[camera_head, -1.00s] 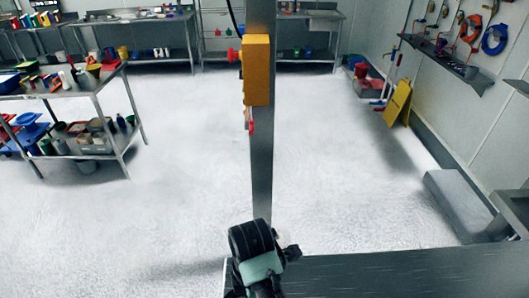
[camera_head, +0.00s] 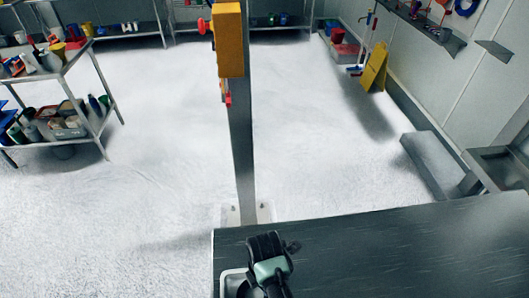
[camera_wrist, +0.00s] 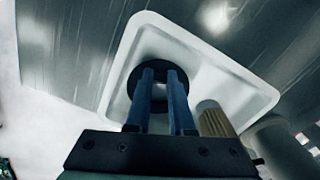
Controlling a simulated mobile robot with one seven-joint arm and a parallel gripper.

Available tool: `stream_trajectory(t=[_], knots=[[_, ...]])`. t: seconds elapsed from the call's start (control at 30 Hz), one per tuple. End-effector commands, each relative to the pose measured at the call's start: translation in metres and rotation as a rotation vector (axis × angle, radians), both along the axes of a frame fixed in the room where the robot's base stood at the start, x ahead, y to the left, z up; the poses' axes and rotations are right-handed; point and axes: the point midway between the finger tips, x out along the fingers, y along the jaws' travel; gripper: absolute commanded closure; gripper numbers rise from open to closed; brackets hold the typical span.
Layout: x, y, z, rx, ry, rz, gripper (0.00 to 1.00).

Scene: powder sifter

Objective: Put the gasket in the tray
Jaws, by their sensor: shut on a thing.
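The gasket is a dark ring (camera_wrist: 160,59) at my fingertips in the wrist view. My gripper (camera_wrist: 161,73) is shut on it, and the fingers hide part of the ring. The white, rounded tray (camera_wrist: 243,85) lies behind the gasket in that view, so the gasket is over the tray's area; I cannot tell whether it touches the tray floor. In the head view, part of the tray (camera_head: 229,287) shows at the near left corner of the table, beside my wrist. My fingertips and the gasket are hidden there.
The dark metal table (camera_head: 400,245) is bare to the right. A tan ribbed cylinder (camera_wrist: 214,119) stands near the tray's edge in the wrist view. A post with a yellow box (camera_head: 228,40) rises behind the table. A loaded shelf (camera_head: 60,75) stands far left.

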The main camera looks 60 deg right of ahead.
Motion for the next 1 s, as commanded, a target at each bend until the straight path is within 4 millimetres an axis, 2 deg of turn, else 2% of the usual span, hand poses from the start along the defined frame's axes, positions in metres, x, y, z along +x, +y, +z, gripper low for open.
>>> stream_trajectory(t=[0.43,0.47,0.6,0.63,1.0], knots=[[0.0004,-0.0001,-0.0090,0.000,-0.001,0.000,1.00],[0.0004,-0.0002,-0.0090,0.000,-0.001,0.000,0.77],[0.0003,-0.0003,-0.0081,0.000,-0.001,0.000,0.52],[0.0003,-0.0003,-0.0081,0.000,-0.001,0.000,0.49],[0.0004,-0.0003,-0.0019,-0.001,-0.002,0.000,0.49]])
